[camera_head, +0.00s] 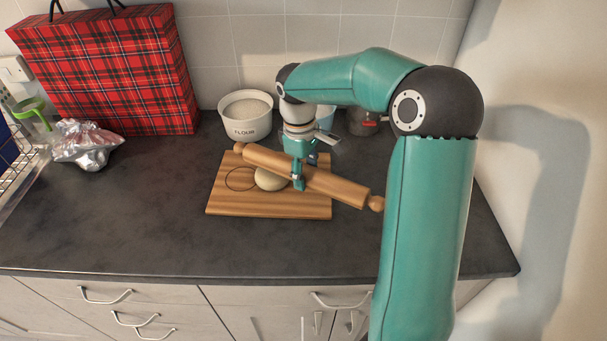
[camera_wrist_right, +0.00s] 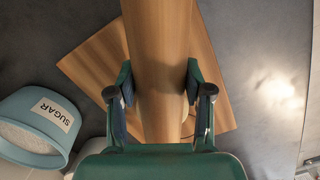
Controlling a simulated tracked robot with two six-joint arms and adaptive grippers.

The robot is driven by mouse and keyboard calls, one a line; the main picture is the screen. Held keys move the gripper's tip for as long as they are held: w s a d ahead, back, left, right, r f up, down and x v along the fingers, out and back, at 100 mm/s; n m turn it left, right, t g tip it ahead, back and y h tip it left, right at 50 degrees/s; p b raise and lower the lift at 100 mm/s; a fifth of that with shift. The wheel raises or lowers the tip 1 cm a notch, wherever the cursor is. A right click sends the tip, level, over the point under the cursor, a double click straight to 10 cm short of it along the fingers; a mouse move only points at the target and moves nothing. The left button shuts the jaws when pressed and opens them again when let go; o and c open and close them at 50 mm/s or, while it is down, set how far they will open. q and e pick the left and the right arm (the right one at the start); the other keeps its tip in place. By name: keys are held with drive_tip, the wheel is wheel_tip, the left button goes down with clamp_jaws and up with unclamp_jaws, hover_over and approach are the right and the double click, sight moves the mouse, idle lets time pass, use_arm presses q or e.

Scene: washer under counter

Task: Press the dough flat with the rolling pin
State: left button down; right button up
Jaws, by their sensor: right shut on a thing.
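The wooden rolling pin (camera_head: 335,187) lies at a slant across the view over the wooden board (camera_head: 230,207). My right gripper (camera_head: 298,181) is shut around the pin near its middle. In the right wrist view the gripper (camera_wrist_right: 159,88) has one finger on each side of the pin (camera_wrist_right: 158,45). The pale dough lump (camera_head: 270,180) sits on the board just left of the gripper, partly hidden by the pin. I cannot tell whether pin and dough touch. A dark circle (camera_head: 239,178) is marked on the board left of the dough. My left gripper is not in view.
A flour tub (camera_head: 245,118) stands behind the board. A blue sugar tub (camera_wrist_right: 38,128) shows in the right wrist view. A red tartan bag (camera_head: 105,72), crumpled foil (camera_head: 87,147) and a wire rack (camera_head: 14,160) are at left. The counter in front is clear.

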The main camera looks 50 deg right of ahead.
sight(306, 167)
drive_tip(key=shift+f+b, duration=0.95)
drive_tip(key=shift+f, duration=0.55)
idle(4.1)
drive_tip(key=shift+r, duration=0.1)
wheel_tip(306, 167, up, 6)
drive_tip(key=p, duration=0.5)
idle(0.6)
